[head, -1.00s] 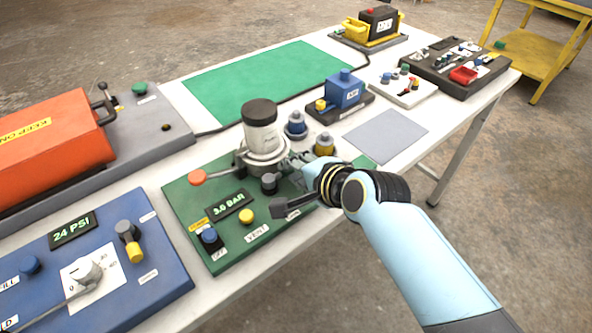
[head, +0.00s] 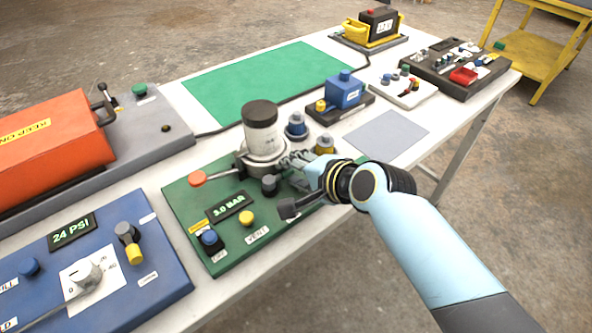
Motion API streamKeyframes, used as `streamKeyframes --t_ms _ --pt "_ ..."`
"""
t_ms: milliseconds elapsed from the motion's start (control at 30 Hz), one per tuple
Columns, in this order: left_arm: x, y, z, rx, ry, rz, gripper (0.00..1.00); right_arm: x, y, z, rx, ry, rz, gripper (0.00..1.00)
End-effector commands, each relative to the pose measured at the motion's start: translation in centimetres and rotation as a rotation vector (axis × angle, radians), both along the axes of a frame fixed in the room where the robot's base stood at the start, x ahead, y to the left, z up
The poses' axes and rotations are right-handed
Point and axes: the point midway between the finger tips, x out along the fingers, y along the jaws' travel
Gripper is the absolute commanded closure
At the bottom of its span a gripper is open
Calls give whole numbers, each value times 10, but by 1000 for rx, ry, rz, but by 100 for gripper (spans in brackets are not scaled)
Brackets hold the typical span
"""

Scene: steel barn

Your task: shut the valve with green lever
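I cannot clearly make out a green lever on any valve. The green panel (head: 190,208) carries a "3.0 BAR" display, a grey cylinder with a black cap (head: 262,130), an orange-tipped lever (head: 198,179), a dark lever (head: 292,207), a dark knob (head: 269,184), a yellow button (head: 246,217) and a blue knob (head: 209,238). My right gripper (head: 294,168) is low over the panel's right part, beside the cylinder's base. Its fingers blend with the parts there, so I cannot tell whether they are open or touch anything. My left gripper is out of view.
A blue panel (head: 165,285) with "24 PSI" display stands at the front left, an orange machine (head: 55,145) behind it. A green mat (head: 245,85) and grey pad (head: 387,134) lie bare. Blue and yellow knobbed fittings (head: 297,128) stand close behind my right gripper.

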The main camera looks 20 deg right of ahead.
Motion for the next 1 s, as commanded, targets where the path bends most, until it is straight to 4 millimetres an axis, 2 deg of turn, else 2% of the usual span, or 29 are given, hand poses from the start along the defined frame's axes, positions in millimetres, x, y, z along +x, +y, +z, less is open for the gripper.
streamKeyframes --t_ms 167,600,733,1000 --pt "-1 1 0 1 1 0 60 -8 -3 5 1 0 -1 71" --pt "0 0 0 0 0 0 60 -77 -30 55 -3 2 1 71" --pt "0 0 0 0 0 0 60 -88 -34 63 -1 3 1 71" --pt "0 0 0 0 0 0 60 -91 -35 66 0 2 1 71"
